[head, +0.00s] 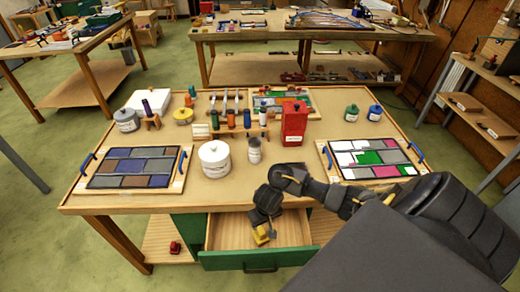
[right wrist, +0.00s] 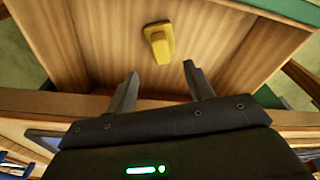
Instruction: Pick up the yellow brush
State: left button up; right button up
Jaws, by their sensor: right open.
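The yellow brush (head: 263,235) lies in an open wooden drawer (head: 293,228) at the front of the table. It also shows in the right wrist view (right wrist: 159,42), lying on the drawer's bare wood floor, ahead of the fingers. My right gripper (head: 262,216) hangs over the drawer, pointing down, just above the brush. In the right wrist view the two fingers (right wrist: 158,85) are spread apart with nothing between them, and the brush is beyond their tips. My left gripper is not in view.
The drawer's green front (head: 257,259) stands pulled out. On the table are a white round jar (head: 215,160), a red box (head: 294,123), a grey cup (head: 254,151), a left panel (head: 132,166) and a right panel (head: 370,158). The drawer around the brush is otherwise empty.

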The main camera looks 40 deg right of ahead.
aim_at(260, 230)
jog(key=f+b, duration=0.2)
jog(key=f, duration=0.1)
jog(key=f+b, duration=0.1)
jog(key=f, duration=0.1)
jog(key=shift+w+d+f, duration=0.15)
jog(key=shift+w, duration=0.25)
jog(key=shift+w+f+b, duration=0.25)
jog(key=shift+f+b, duration=0.05)
jog(key=shift+f, duration=0.6)
jog(key=shift+w+f+b, duration=0.2)
jog(key=shift+f+b, duration=0.1)
jog(key=shift+f, duration=0.6)
jog(key=shift+w+f+b, duration=0.25)
jog(key=shift+f+b, duration=0.05)
jog(key=shift+f, duration=0.6)
jog(key=shift+c, duration=0.2)
grip_shut()
jog(key=shift+r, duration=0.15)
